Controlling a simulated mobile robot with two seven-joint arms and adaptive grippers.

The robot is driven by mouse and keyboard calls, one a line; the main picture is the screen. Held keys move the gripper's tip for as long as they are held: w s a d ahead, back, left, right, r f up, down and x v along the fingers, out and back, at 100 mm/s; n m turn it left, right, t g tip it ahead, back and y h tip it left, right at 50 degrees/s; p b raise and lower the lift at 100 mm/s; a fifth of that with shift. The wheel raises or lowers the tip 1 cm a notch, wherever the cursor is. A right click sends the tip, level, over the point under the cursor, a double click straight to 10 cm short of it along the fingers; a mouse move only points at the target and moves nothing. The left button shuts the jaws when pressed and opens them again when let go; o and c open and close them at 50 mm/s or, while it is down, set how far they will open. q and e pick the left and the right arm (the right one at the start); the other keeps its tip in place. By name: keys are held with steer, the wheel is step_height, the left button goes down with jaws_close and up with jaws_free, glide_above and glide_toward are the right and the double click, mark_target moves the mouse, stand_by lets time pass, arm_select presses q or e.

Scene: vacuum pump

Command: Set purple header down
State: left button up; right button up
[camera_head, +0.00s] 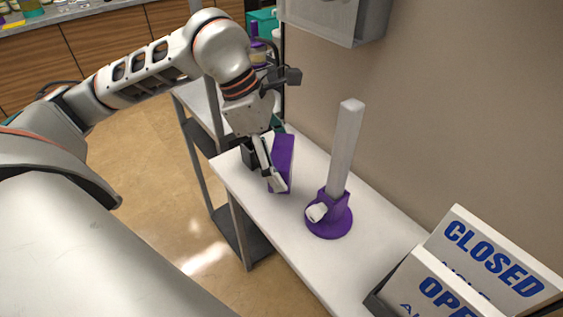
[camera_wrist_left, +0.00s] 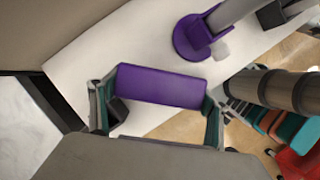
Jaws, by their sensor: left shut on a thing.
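The purple header (camera_head: 283,160) is a purple block. It is held upright at the far end of the narrow white table (camera_head: 290,225). My left gripper (camera_head: 272,165) is shut on it. In the left wrist view the header (camera_wrist_left: 165,86) spans the space between the two fingers of my left gripper (camera_wrist_left: 160,110). Its lower end is close to the tabletop; I cannot tell whether it touches. My right gripper is in neither view.
A purple round-based stand with a pale upright column (camera_head: 345,145) stands nearer on the table; its base also shows in the left wrist view (camera_wrist_left: 188,38). OPEN and CLOSED signs (camera_head: 490,255) fill the near right. A grey wall box (camera_head: 335,20) hangs above. Bare tabletop lies between header and stand.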

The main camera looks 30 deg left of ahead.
arm_select(q)
steer(key=shift+f, duration=0.45)
steer(key=shift+f, duration=0.2)
steer(key=o, duration=1.1)
steer(key=shift+r, duration=0.1)
steer(key=shift+r, duration=0.2)
steer(key=p+v, duration=0.1)
steer(key=v, duration=1.1)
